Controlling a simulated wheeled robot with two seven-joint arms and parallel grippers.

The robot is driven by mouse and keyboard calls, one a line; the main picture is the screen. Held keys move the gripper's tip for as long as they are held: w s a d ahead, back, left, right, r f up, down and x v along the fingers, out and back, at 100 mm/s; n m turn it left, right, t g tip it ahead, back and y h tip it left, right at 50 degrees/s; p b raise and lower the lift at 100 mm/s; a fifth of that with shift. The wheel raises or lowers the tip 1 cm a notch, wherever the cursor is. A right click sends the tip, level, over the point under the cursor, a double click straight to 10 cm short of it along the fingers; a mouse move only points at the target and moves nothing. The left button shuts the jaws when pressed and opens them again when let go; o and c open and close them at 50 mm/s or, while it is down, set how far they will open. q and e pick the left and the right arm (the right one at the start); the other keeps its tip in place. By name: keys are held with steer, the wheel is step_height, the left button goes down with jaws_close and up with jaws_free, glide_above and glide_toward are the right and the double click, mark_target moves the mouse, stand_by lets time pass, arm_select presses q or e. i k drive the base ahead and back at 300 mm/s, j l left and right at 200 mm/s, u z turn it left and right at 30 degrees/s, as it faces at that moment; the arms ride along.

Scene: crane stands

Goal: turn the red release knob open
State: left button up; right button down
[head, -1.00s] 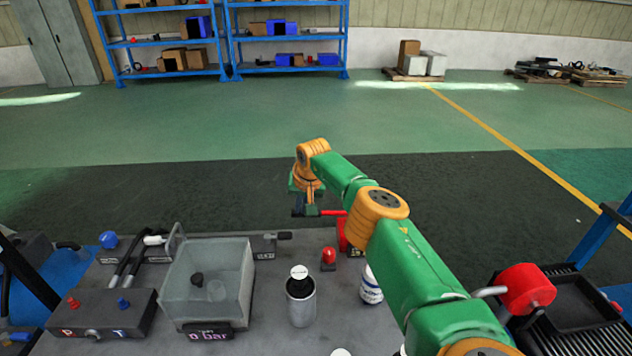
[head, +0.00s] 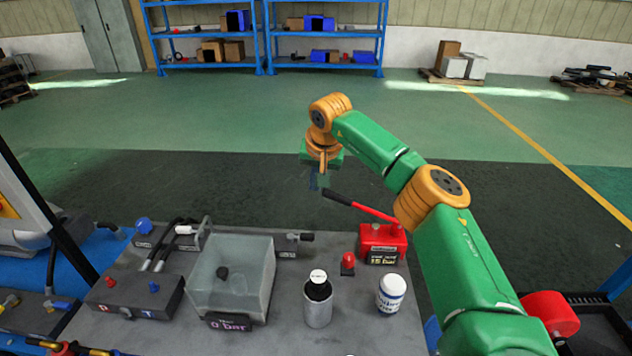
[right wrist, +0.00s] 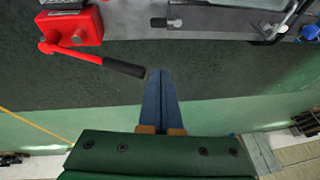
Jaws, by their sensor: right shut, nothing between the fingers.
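A small red knob (head: 348,260) stands on a dark base left of the red hand pump (head: 382,240). I cannot tell which is the release knob. The pump's red lever (head: 378,213) has a black grip (head: 338,199) pointing up and left. My right gripper (head: 319,184) is shut and empty beyond the table's far edge. Its blue fingertips (right wrist: 162,73) are beside the end of the grip; contact is unclear. My left gripper is out of view.
A dark box (head: 127,293) with a red and a blue knob is at left. Open floor lies beyond the table.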

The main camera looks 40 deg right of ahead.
mark_target(349, 258)
steer(key=z, duration=1.7)
